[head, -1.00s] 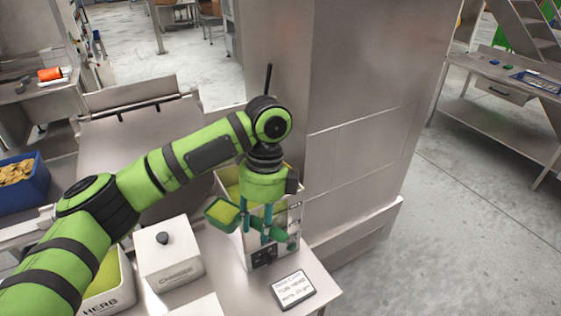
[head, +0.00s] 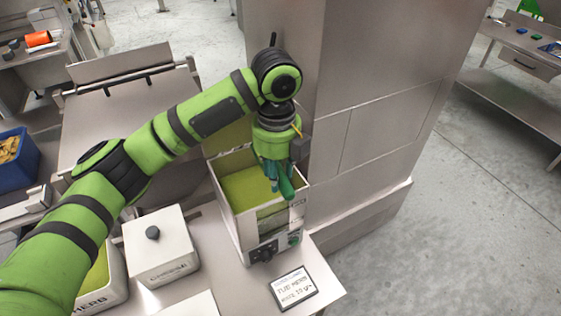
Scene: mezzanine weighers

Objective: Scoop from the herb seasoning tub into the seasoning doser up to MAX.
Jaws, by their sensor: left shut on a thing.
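The seasoning doser (head: 232,225) is a pale, open-topped box on the metal table, with dark knobs low on its front. Yellow-green seasoning (head: 250,187) fills much of the inside I can see. I cannot read a MAX mark. My left gripper (head: 281,188) is over the doser's right side, shut on the green scoop (head: 286,182). The scoop's handle shows, but its bowl is not clearly visible, so I cannot tell what it holds. The herb seasoning tub (head: 98,298), marked HERB, stands at the lower left, partly hidden by my left arm. My right gripper is out of view.
A lidded white cheese tub (head: 161,262) stands between the herb tub and the doser. A written card (head: 293,289) lies in front of the doser. A large metal cabinet (head: 375,120) rises close behind and right of the doser. A blue bin (head: 22,170) is at far left.

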